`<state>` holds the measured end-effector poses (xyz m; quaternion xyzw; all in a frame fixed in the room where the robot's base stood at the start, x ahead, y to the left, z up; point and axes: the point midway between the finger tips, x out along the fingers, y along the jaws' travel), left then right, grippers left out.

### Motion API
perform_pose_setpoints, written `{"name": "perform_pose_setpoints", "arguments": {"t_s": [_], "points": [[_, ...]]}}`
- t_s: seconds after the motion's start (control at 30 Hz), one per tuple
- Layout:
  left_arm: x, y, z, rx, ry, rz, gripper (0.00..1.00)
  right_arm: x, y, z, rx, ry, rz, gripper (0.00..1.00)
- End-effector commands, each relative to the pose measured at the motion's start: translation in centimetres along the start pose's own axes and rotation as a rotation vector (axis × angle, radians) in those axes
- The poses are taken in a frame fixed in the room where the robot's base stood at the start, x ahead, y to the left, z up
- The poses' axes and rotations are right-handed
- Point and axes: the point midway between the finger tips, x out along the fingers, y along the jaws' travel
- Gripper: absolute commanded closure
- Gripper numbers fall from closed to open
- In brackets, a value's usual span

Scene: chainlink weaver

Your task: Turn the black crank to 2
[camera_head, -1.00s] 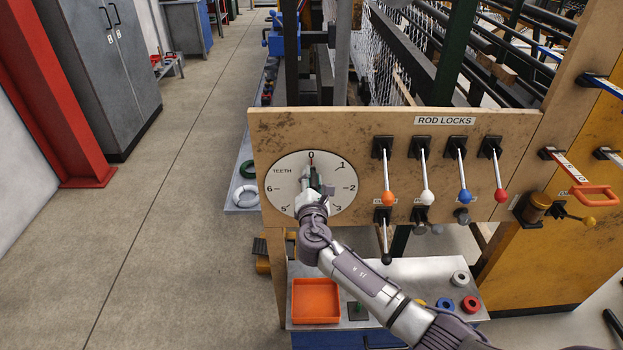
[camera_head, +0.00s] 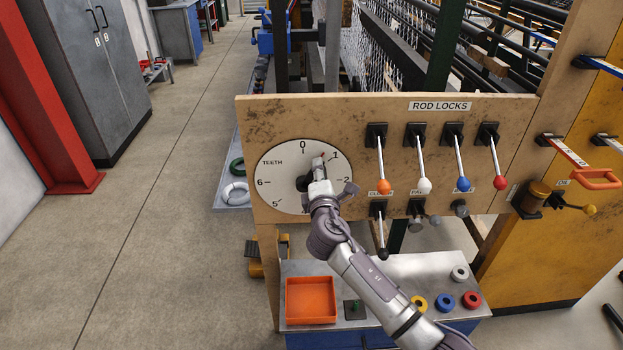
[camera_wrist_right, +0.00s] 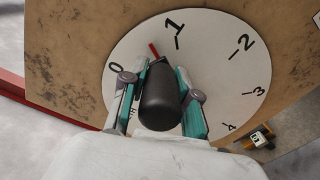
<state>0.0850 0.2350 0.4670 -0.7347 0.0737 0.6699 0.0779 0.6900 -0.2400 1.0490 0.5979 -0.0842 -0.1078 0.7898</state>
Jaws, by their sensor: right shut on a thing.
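The white round dial (camera_head: 277,165), marked TEETH with numbers around its rim, is on the wooden panel at the left. My right gripper (camera_head: 319,168) is in front of the dial. In the right wrist view the gripper (camera_wrist_right: 163,95) is shut on the black crank's handle (camera_wrist_right: 161,100), one finger on each side. A short red pointer (camera_wrist_right: 154,50) shows past the handle, between 0 and 1 and nearer 1. In the head view the crank's dark hub (camera_head: 304,183) is partly hidden by the gripper. My left gripper is not in view.
To the right of the dial are several levers, among them an orange-knobbed one (camera_head: 383,186) and a black-knobbed one (camera_head: 383,254). Below are an orange tray (camera_head: 311,300) and coloured rings on a bench (camera_head: 427,272). Open floor lies left.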

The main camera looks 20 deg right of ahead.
Motion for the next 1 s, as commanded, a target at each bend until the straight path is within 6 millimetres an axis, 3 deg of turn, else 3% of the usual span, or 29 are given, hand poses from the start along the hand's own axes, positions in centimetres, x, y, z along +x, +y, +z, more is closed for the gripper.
{"name": "perform_pose_setpoints", "arguments": {"t_s": [0.03, 0.5, 1.0], "points": [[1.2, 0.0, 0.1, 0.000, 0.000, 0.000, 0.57, -0.1, -1.0, 0.1, 0.049, -0.002, -0.003, 1.00], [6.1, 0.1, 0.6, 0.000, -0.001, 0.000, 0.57, -0.1, -4.3, 2.0, 0.496, -0.004, -0.002, 1.00], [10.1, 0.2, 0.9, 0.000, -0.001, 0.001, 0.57, -0.1, -7.5, 2.3, 0.906, -0.007, -0.002, 1.00]]}}
